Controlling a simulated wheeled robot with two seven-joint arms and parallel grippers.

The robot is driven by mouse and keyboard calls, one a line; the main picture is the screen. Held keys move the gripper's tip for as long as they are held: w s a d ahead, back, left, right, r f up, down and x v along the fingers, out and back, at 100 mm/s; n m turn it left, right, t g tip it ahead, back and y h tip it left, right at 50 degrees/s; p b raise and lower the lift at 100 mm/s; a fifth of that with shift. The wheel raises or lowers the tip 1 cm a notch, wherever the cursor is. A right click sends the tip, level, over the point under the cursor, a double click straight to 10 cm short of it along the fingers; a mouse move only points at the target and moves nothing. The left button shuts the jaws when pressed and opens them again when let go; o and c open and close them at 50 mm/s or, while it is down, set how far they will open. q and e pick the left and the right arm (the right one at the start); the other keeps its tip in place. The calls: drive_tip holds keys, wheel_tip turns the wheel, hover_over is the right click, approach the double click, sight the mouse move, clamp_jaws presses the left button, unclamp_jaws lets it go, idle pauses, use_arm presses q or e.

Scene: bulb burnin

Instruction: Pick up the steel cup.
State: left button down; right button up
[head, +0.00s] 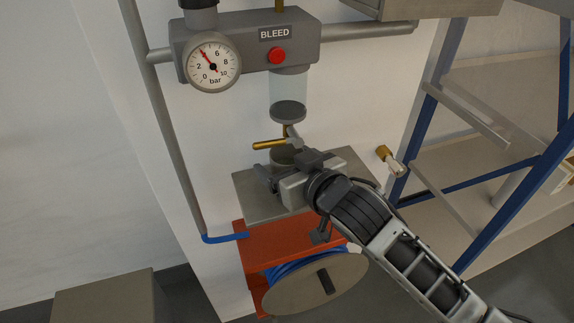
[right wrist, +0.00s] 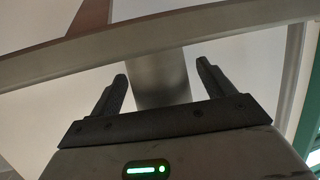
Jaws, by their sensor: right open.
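The steel cup (head: 284,156) stands on the grey shelf (head: 252,206), below the brass drain valve with its yellow lever (head: 269,144). Only its dark upper part shows in the head view; my right gripper hides the rest. My right gripper (head: 282,168) is open at the cup, with its fingers pointing toward the wall. In the right wrist view the cup (right wrist: 160,80) is a grey cylinder between the two open fingers (right wrist: 162,85), with gaps visible on both sides. My left gripper is not in view.
Above the cup hang a clear bowl (head: 288,92) and a grey unit with a red button (head: 277,55) and gauge (head: 213,62). A brass fitting (head: 385,154) sticks out at the right. A blue hose reel (head: 318,285) sits below. A blue-framed rack (head: 515,210) stands right.

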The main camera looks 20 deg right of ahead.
drive_tip(key=c, duration=1.1)
drive_tip(key=shift+c, duration=0.2)
drive_tip(key=shift+r, duration=0.1)
